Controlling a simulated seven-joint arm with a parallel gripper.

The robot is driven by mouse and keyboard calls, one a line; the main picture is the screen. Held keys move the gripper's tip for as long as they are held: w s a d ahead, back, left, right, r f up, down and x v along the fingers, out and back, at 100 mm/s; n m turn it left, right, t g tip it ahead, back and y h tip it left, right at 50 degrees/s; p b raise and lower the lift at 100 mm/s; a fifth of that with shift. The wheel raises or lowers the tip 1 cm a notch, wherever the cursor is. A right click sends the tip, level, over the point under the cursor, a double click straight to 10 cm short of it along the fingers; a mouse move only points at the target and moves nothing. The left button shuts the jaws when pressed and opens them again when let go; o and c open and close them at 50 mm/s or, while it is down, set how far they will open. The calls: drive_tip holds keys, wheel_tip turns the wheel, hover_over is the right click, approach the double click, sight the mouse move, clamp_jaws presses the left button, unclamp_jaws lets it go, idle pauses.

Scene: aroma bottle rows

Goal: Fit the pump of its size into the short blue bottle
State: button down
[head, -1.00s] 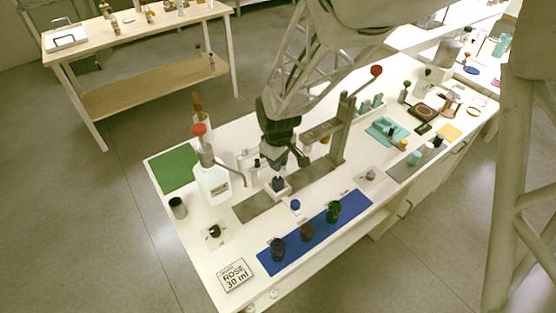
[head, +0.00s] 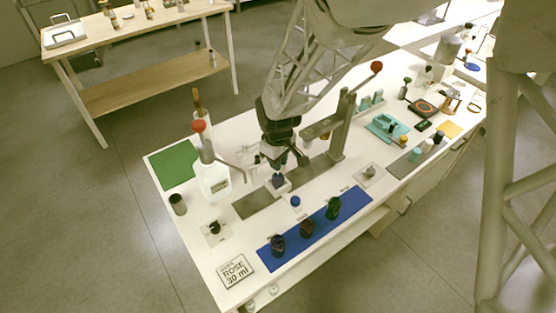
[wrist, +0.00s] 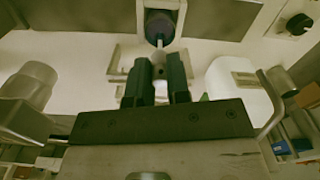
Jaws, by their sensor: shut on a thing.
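The short blue bottle (head: 278,181) stands upright in a small white holder (head: 281,190) on the grey strip of the bench. In the wrist view the bottle (wrist: 159,27) shows as a dark blue-purple round shape beyond my fingertips. My gripper (head: 286,160) is just above the bottle, pointing down. In the wrist view my gripper (wrist: 158,75) is shut on a pale grey pump (wrist: 158,59). The pump's thin light tube points to the bottle and overlaps it. I cannot tell whether the tube tip is inside the mouth. In the head view my fingers hide the pump.
A lever stand (head: 341,125) with a red knob rises close behind my gripper at right. A white jug (head: 213,182) with a red top stands at left. In front are a blue cap (head: 295,201) and a blue mat (head: 283,246) with three bottles. A ROSE 30 ml sign (head: 235,271) lies front left.

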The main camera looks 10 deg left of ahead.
drive_tip(key=shift+f, duration=1.55)
idle(2.2)
drive_tip(key=c, duration=1)
unclamp_jaws()
drive_tip(key=shift+o, duration=0.4)
drive_tip(key=o, duration=0.3)
drive_tip(key=shift+r, duration=0.2)
drive_tip(key=shift+r, duration=3.25)
drive_tip(key=shift+r, duration=0.1)
